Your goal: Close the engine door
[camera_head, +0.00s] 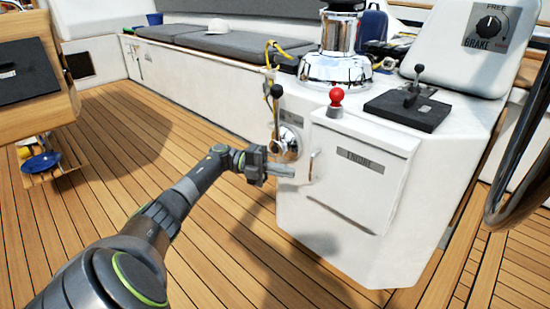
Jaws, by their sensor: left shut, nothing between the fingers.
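The engine door (352,177) is a white panel labelled ENGINE on the side of the white console. It appears slightly proud of the console face; I cannot tell how far it stands open. A small metal handle (313,166) is near its left edge. My left gripper (288,171) is shut and empty, just left of the door and its handle, in front of the console face. I cannot tell whether its fingertips touch the console. My right gripper is not in view.
A lever with a black knob (276,92) rises from a chrome fitting (288,140) above my left gripper. A red knob (336,96) and a black throttle base (407,111) are on the console top. A steering wheel (515,150) is at right. Wooden deck (120,165) is open at left.

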